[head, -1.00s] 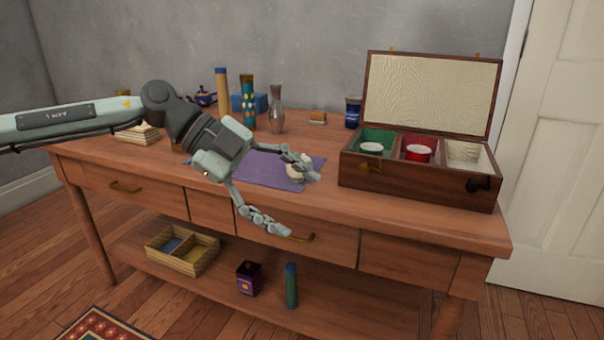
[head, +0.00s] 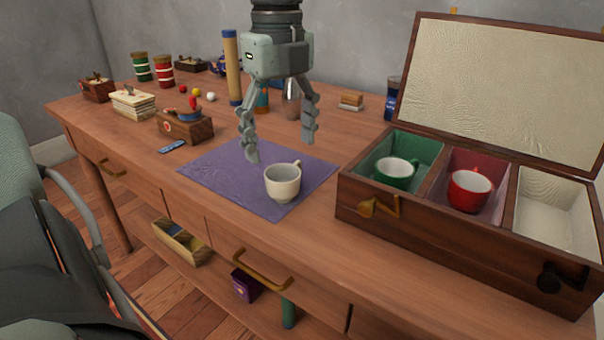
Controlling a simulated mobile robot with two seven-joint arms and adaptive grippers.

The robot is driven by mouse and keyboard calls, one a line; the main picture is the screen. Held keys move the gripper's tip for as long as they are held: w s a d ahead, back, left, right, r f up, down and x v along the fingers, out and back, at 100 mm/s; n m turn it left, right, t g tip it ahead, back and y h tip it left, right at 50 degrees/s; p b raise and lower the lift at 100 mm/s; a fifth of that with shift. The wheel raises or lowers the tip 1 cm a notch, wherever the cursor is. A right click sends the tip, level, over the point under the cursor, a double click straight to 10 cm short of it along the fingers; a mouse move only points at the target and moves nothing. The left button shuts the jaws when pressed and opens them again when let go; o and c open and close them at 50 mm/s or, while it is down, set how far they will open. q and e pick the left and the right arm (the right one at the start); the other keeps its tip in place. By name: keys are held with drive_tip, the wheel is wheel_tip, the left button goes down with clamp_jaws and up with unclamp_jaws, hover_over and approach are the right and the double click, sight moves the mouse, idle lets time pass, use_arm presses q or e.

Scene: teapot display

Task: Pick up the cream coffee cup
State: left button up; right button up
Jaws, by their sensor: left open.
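The cream coffee cup (head: 282,186) stands upright on the purple cloth (head: 222,172) near the table's front edge. Its handle points to the back right. My left gripper (head: 281,147) points down with its two fingers spread, above and behind the cup as seen in the head view. Nothing is between the fingers, and they look apart from the cup. My right gripper is not in view.
An open wooden box (head: 435,228) at right has a green cup (head: 396,173) and a red cup (head: 468,189) in matching compartments; its cream compartment (head: 546,220) is empty.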

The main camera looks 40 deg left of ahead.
sight(282, 177)
use_arm(q)
drive_tip(key=f, duration=0.7)
drive_tip(key=shift+s+d+f, duration=0.1)
drive_tip(key=shift+s+f, duration=0.05)
drive_tip(key=shift+s, duration=0.05)
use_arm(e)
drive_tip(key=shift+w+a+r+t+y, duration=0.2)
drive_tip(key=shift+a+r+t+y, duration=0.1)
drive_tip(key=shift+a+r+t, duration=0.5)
use_arm(q)
drive_tip(key=shift+c, duration=0.2)
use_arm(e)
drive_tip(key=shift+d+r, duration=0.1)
use_arm(q)
drive_tip(key=c, duration=1.3)
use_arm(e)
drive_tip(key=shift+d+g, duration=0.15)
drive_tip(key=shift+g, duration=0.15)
